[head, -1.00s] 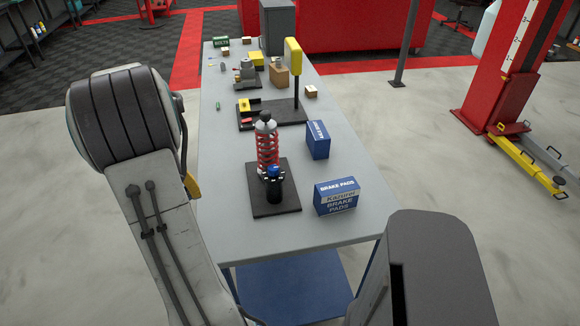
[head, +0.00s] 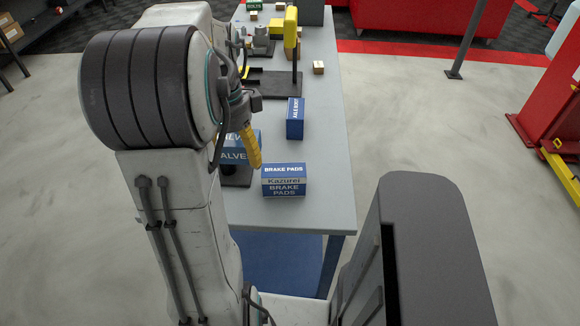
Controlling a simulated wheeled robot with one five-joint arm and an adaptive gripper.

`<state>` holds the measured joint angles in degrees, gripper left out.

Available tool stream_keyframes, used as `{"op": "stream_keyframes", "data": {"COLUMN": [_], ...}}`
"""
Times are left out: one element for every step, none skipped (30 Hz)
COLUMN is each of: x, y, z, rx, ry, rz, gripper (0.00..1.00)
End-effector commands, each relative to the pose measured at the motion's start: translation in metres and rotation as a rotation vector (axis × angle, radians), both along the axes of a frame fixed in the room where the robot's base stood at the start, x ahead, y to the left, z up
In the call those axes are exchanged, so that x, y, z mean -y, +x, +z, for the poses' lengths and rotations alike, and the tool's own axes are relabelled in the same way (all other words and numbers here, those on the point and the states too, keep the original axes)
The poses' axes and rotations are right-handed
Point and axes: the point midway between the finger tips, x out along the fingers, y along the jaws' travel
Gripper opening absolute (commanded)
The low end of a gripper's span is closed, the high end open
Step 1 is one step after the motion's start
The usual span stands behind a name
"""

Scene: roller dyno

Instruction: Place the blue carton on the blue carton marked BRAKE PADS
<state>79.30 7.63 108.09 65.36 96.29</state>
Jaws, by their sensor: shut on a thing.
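The blue carton marked BRAKE PADS (head: 284,182) stands upright near the front edge of the grey table. My gripper (head: 250,146), with one yellow finger showing, is shut on a blue carton with white VALVE lettering (head: 233,157). The held carton is just left of the BRAKE PADS carton in the picture and partly hidden by my arm and finger. I cannot tell the gap between the two cartons. The other finger is hidden.
Another blue carton (head: 295,120) stands behind the BRAKE PADS carton. A dark base plate (head: 238,178) shows below the held carton. A yellow-topped post (head: 291,30) and small boxes are farther back. The table's right strip (head: 335,170) is clear.

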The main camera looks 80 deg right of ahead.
Motion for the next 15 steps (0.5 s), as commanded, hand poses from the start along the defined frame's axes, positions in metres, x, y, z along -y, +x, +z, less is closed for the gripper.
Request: {"op": "stream_keyframes", "data": {"x": [0.003,0.006,0.009,0.012,0.016,0.02,0.024,0.027,0.032,0.035,0.038,0.042,0.045,0.048,0.051], "y": [-0.006,-0.01,-0.015,-0.02,-0.025,-0.031,-0.036,-0.04,-0.047,-0.051,-0.056,-0.061,-0.065,-0.069,-0.073], "z": [-0.003,-0.005,-0.009,-0.012,-0.016,-0.02,-0.024,-0.028,-0.032,-0.036,-0.039,-0.043,-0.046,-0.048,-0.052], "rx": [0.0,0.0,0.0,0.0,0.0,0.001,0.001,0.001,0.002,0.002,0.002,0.003,0.004,0.004,0.004], "ry": [0.002,0.002,0.004,0.004,0.004,0.006,0.004,0.005,0.005,0.005,0.005,0.004,0.003,0.003,0.003], "rz": [-0.01,-0.013,-0.015,-0.016,-0.016,-0.016,-0.016,-0.016,-0.015,-0.015,-0.014,-0.013,-0.013,-0.012,-0.012], "gripper": [0.45,0.45,0.45,0.45,0.45,0.45,0.45,0.45,0.45,0.45,0.45,0.45,0.45,0.45,0.45]}}
